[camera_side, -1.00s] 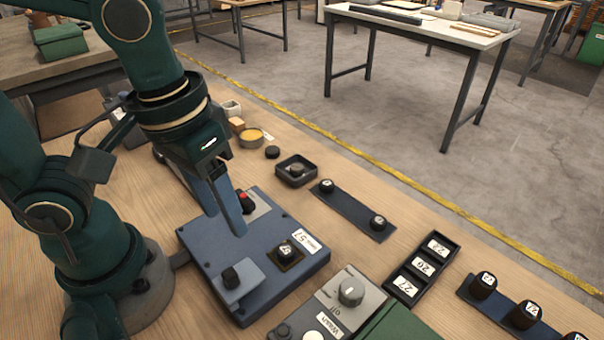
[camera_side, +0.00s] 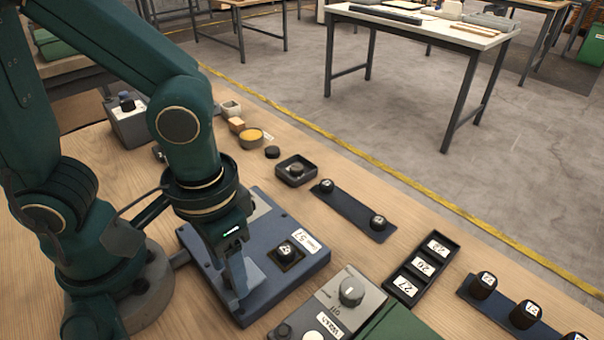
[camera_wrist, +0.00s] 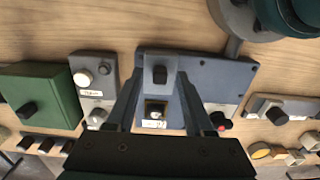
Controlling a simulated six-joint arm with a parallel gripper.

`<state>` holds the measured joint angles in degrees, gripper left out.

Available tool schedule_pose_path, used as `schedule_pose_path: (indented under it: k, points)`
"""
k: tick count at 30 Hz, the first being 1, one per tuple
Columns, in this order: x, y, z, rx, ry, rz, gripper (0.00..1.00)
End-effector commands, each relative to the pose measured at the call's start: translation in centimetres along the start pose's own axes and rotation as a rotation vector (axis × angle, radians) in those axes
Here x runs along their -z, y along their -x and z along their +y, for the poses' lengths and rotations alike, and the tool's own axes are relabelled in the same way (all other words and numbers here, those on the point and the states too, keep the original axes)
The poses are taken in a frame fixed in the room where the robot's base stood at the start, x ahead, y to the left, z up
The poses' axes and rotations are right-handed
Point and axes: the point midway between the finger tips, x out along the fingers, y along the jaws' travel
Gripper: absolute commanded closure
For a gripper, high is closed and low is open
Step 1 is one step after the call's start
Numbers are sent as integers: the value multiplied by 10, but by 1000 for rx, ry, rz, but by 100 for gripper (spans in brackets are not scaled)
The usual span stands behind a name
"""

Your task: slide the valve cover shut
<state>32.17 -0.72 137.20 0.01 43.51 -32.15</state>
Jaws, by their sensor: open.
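The valve cover is a small blue-grey plate with a black knob (camera_wrist: 158,75), lying on a flat blue-grey box (camera_wrist: 210,75). The dark square valve (camera_side: 287,250) marked 57 lies uncovered beside it on the box; it also shows in the wrist view (camera_wrist: 155,110). My gripper (camera_side: 238,288) is open and points down at the cover. In the wrist view its two fingers (camera_wrist: 159,82) stand on either side of the knob. Contact with the knob cannot be told. In the side view the fingers hide most of the cover and its knob.
A black tray of number tiles (camera_side: 421,267) and a dark strip with knobs (camera_side: 352,210) lie to the right.

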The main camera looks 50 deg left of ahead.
Motion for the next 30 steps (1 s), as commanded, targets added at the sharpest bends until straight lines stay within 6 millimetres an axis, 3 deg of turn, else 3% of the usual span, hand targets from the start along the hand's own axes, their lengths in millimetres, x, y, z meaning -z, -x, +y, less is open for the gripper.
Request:
schedule_pose_path:
  k: [4, 5, 8, 9, 30]
  points:
    - [0, 0, 0, 0, 0, 0, 48]
    - [0, 0, 0, 0, 0, 0, 55]
    - [0, 0, 0, 0, 0, 0, 93]
    - [0, 0, 0, 0, 0, 0, 100]
    - [0, 1, 0, -1, 0, 0, 100]
